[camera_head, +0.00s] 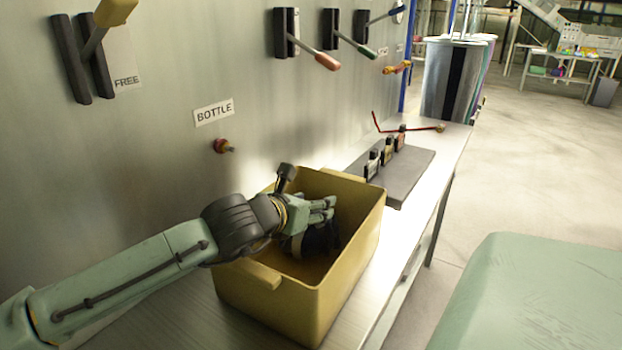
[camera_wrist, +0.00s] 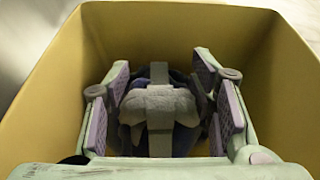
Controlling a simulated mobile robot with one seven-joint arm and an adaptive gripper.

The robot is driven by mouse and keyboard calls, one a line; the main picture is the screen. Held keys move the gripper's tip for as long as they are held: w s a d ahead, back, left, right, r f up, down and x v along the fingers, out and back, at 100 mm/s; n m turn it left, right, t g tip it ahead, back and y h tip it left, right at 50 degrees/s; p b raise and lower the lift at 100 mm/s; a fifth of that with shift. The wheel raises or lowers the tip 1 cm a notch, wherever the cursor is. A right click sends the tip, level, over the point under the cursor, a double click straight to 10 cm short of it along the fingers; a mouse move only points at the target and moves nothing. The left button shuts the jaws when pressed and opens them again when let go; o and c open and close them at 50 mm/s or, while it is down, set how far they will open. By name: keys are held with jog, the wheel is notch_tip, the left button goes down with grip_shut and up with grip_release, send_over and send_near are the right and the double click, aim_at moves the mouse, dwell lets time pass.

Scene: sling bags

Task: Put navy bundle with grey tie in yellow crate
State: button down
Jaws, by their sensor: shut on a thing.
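The yellow crate (camera_head: 337,290) stands on the bench, its open top facing up. My gripper (camera_head: 325,212) is inside the crate opening, below the rim. In the wrist view my gripper (camera_wrist: 160,112) has its fingers on both sides of the navy bundle with grey tie (camera_wrist: 158,105), shut on it. The grey tie crosses over the bundle's middle, and dark blue shows at its edges. In the head view the bundle (camera_head: 318,240) is a dark shape under my fingers, partly hidden by them. Whether it touches the crate floor cannot be told.
A grey board (camera_head: 408,176) with several small dark blocks lies on the bench behind the crate. A red rod (camera_head: 385,129) lies beyond it. The wall carries levers and a BOTTLE label (camera_head: 213,112) close to my arm. Yellow crate walls (camera_wrist: 100,60) surround my gripper.

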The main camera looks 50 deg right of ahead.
jog(key=shift+f, duration=0.45)
jog(key=c, duration=0.7)
grip_release()
jog(key=shift+f, duration=0.1)
jog(key=shift+b+v, duration=0.7)
jog(key=shift+v, duration=3.1)
jog(key=shift+s, duration=0.15)
